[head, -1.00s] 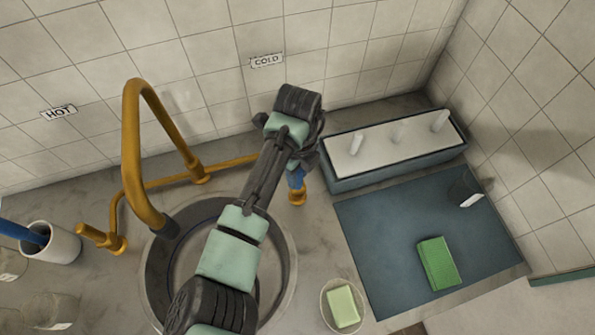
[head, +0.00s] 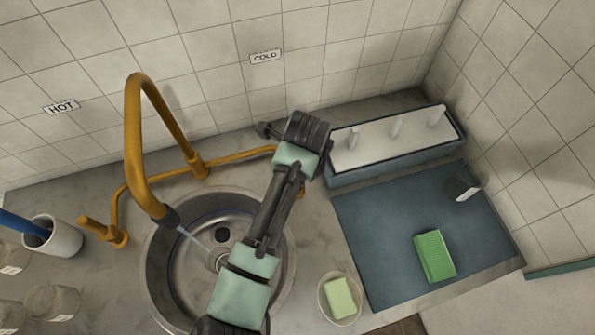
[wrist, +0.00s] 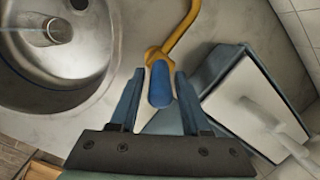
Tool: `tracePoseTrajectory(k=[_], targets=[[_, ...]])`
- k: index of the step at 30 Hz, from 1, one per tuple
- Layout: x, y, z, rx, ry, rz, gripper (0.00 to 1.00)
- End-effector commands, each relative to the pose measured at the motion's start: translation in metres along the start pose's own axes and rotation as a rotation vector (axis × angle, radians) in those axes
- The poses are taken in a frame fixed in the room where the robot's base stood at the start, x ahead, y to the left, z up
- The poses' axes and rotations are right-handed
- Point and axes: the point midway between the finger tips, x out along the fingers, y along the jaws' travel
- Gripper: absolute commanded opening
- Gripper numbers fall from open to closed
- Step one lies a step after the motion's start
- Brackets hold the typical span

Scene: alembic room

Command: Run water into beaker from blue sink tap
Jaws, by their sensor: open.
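The blue tap handle (wrist: 160,85) on its brass valve stands beside the sink. My open gripper (wrist: 161,74) has one finger on each side of the handle, with gaps visible. In the head view my arm hides the handle and fingertips. Water runs in a thin stream (head: 196,243) from the brass spout (head: 133,150) into the round steel sink (head: 165,285). A clear glass vessel, apparently the beaker (head: 219,262), stands in the sink at the end of the stream. It also shows in the wrist view (wrist: 60,31). Its water level cannot be told.
A hot tap handle (head: 90,228) stands left of the sink. A white cup (head: 62,240) and several glass beakers (head: 52,302) are at far left. A rack with white pegs (head: 390,155), a dark mat (head: 375,250), a green sponge (head: 434,256) and a soap dish (head: 340,298) lie right.

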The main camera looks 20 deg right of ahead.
Motion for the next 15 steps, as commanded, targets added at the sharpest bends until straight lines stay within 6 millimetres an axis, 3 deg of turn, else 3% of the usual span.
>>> tracePoseTrajectory(k=[11,15], targets=[[-0.001,0.0,-0.001,0.001,0.002,0.0,0.61],[-0.012,-0.001,0.0,0.0,0.0,-0.003,0.61]])
